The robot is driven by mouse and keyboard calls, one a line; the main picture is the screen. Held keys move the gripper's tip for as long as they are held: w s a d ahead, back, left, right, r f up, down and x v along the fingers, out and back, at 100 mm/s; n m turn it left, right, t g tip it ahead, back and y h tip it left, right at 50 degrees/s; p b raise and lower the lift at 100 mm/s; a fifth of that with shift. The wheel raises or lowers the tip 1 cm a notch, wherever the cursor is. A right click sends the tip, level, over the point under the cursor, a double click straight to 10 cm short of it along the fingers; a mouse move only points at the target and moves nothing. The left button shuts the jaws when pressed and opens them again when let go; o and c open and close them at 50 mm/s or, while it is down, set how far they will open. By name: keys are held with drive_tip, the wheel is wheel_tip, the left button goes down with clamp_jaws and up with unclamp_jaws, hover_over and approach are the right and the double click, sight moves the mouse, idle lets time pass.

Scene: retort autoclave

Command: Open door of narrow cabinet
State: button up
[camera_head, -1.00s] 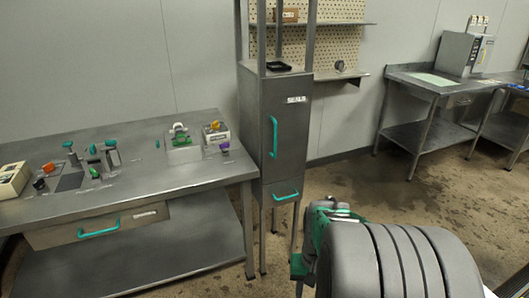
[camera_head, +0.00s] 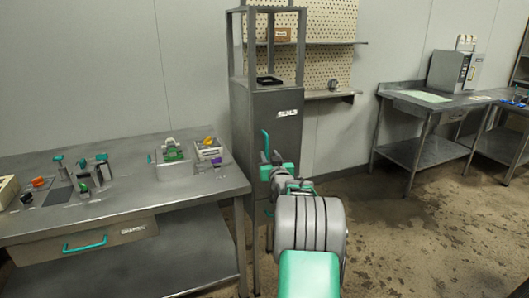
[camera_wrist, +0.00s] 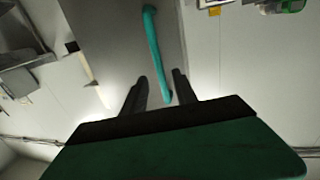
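The narrow cabinet (camera_head: 243,120) is a tall grey metal unit with a labelled door (camera_head: 289,132), and the door looks shut. Its vertical teal handle (camera_head: 265,144) shows only in its upper part in the head view, with my arm in front of the rest. In the wrist view the handle (camera_wrist: 155,50) runs down from the top edge, and its lower end lies between the two dark fingers. My gripper (camera_wrist: 159,85) is open, with gaps on both sides of the handle. I cannot tell how far the fingertips are from the door.
A steel table (camera_head: 200,192) with several small fixtures and a drawer stands close on the cabinet's left. Shelves (camera_head: 330,94) on a pegboard hang at its right. Another table (camera_head: 430,107) stands farther right. The floor between is clear.

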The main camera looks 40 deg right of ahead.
sight(267, 151)
drive_tip(key=x, duration=0.5)
clamp_jaws()
idle(1.4)
